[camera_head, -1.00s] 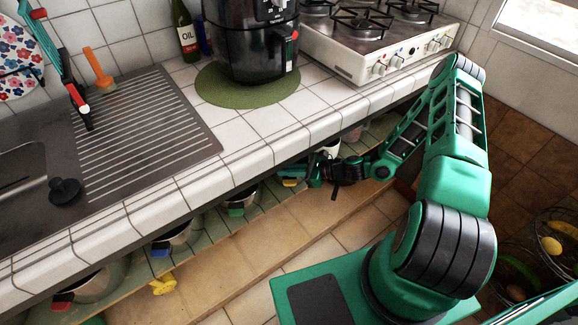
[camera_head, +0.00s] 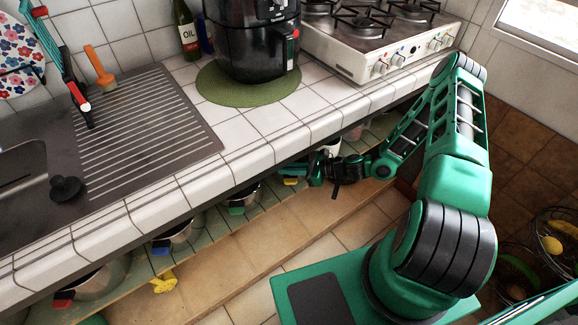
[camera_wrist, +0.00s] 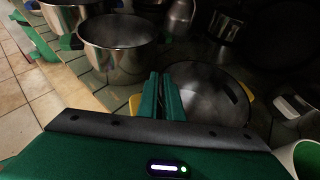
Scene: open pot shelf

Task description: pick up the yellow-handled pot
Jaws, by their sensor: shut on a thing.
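The yellow-handled pot (camera_wrist: 208,90) is a steel pot on the lower shelf, in the right half of the wrist view. Yellow handle parts show on its left and right sides. In the head view only a yellow bit (camera_head: 290,182) shows beside my gripper (camera_head: 314,172), and the counter hides the rest. In the wrist view the two green fingers of my gripper (camera_wrist: 161,97) are close together at the pot's left edge, shut on its near-left rim or wall. The exact contact is hidden. I cannot tell whether the pot is off the shelf.
Another steel pot (camera_wrist: 118,45) stands close on the left in the wrist view. A white-and-green cup (camera_wrist: 307,158) is at the lower right. Pots with green (camera_head: 237,210), blue (camera_head: 160,248) and red (camera_head: 64,299) handles line the shelf. The counter edge (camera_head: 250,165) overhangs it.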

